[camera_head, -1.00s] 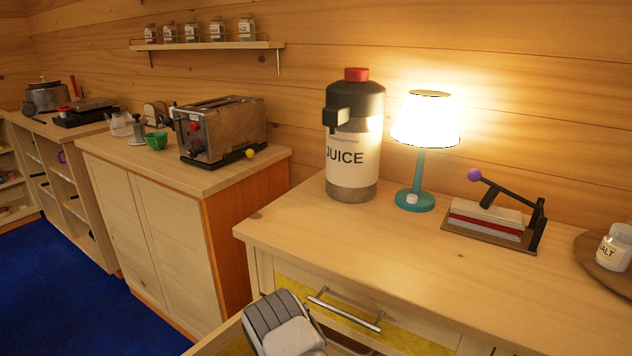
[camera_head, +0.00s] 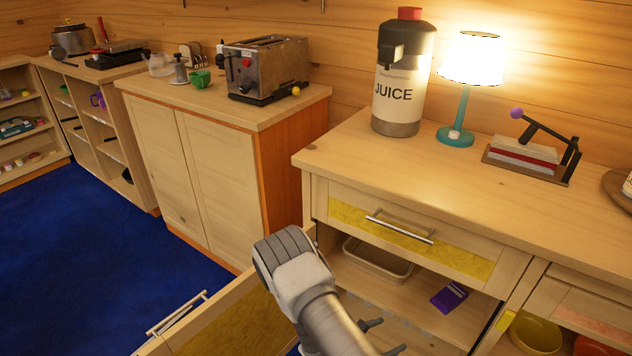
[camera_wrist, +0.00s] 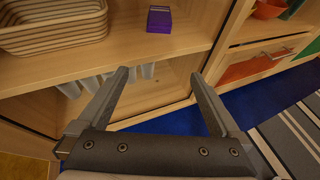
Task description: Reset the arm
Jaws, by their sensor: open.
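My gripper (camera_wrist: 158,95) is open and empty in the wrist view, its two fingers spread apart in front of the open cabinet. In the head view my arm reaches down in the lower middle, and part of the gripper (camera_head: 384,338) shows beside it, mostly hidden behind the arm. The fingers point toward the cabinet's lower part and the blue floor. No object is between them.
An open cabinet door (camera_head: 235,318) stands left of my arm. Inside the cabinet are a tan basket (camera_head: 378,262) and a purple box (camera_head: 449,297). The counter above holds a juice dispenser (camera_head: 402,75) and a lamp (camera_head: 472,60). Blue floor (camera_head: 90,260) is clear at left.

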